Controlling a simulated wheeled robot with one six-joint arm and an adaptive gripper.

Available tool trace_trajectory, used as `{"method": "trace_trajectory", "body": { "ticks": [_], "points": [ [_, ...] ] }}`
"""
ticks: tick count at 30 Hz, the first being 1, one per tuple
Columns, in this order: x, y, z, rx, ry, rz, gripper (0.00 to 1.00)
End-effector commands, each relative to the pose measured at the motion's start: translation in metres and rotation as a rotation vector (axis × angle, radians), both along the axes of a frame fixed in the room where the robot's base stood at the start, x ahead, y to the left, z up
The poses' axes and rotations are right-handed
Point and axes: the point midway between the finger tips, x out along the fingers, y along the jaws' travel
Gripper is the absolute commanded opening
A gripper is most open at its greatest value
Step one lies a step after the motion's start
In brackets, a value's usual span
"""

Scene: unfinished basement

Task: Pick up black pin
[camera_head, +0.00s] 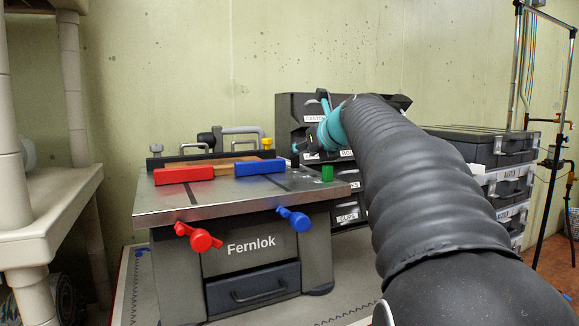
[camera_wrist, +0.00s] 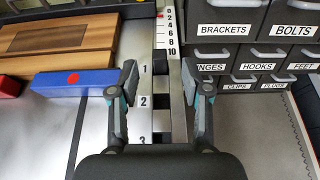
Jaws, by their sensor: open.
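I cannot surely single out the black pin. In the wrist view, dark squares (camera_wrist: 161,86) lie along a narrow numbered strip (camera_wrist: 144,101) between my fingers; I cannot tell whether one is the pin or whether they are slots. My gripper (camera_wrist: 159,78) is open and empty above this strip, its two fingertips apart on either side. In the head view my gripper (camera_head: 310,147) is over the right back part of the grey Fernlok bench (camera_head: 250,246). A small dark upright shape beside it could be a fingertip or the pin.
A blue block (camera_head: 260,167), a red block (camera_head: 184,174) and a wooden board (camera_head: 228,156) occupy the bench top. Labelled drawers (camera_wrist: 237,56) stand close on the right. Red (camera_head: 198,238) and blue (camera_head: 293,219) handles project in front.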

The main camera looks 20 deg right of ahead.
Motion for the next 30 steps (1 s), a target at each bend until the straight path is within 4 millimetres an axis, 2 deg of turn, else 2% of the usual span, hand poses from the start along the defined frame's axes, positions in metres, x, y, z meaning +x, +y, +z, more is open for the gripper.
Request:
{"method": "trace_trajectory", "body": {
  "ticks": [8, 18, 24, 25, 30],
  "points": [
    [0.013, -0.001, -0.006, 0.000, 0.000, -0.003, 0.48],
    [0.050, 0.001, -0.023, 0.001, 0.000, -0.004, 0.48],
    [0.051, 0.001, -0.023, -0.001, -0.001, -0.004, 0.48],
    [0.051, 0.001, -0.024, 0.000, -0.001, -0.004, 0.45],
    [0.051, 0.001, -0.023, 0.000, 0.000, -0.004, 0.03]
  ]
}}
